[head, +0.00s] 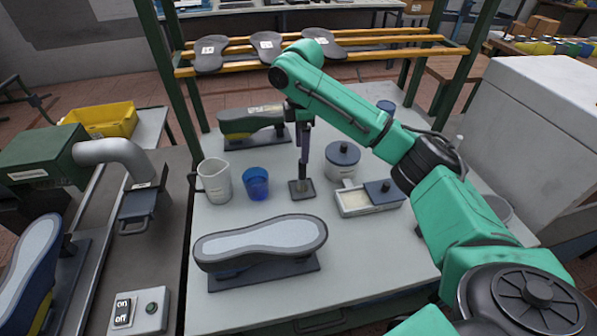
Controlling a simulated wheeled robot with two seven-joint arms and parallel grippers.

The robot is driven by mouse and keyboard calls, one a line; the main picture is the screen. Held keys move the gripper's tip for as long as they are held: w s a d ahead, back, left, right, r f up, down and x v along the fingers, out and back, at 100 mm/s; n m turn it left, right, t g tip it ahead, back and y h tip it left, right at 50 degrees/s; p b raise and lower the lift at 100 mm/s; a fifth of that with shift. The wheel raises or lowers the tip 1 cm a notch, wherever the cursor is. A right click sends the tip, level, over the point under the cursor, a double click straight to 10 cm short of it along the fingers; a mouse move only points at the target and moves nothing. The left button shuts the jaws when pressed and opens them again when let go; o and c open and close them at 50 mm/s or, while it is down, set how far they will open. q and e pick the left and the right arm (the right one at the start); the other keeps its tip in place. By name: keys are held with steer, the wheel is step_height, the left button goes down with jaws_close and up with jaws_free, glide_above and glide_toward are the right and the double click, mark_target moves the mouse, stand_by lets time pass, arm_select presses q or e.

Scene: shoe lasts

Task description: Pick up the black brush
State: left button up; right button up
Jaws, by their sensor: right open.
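My right gripper (304,122) reaches in from the right on its green arm and points down over the middle of the table. It is open. A dark upright piece (304,165) on a small square base (301,190) stands directly below it. This looks like the black brush in a stand, but it is too small to be sure. The top of the piece lies at the fingers, and I cannot tell whether they touch it. My left gripper is not in view.
On the table (375,250), a white jug (214,182) and blue cup (256,184) stand left, a lidded pot (342,162) and shallow tray (368,202) right. A shoe last (262,242) lies in front, another (250,122) behind. A rack (370,52) holds insoles (266,46).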

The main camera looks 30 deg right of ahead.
mark_target(302, 178)
steer(key=f, duration=0.3)
steer(key=shift+s+f+p, duration=0.25)
steer(key=shift+f+p, duration=0.05)
steer(key=shift+p, duration=0.1)
steer(key=f, duration=0.2)
steer(key=f+p, duration=0.1)
steer(key=f, duration=0.1)
steer(key=w+f+p, duration=0.1)
steer(key=shift+d+f, duration=0.2)
steer(key=shift+f, duration=0.6)
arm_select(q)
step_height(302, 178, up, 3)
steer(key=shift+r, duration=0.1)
arm_select(e)
jaws_close()
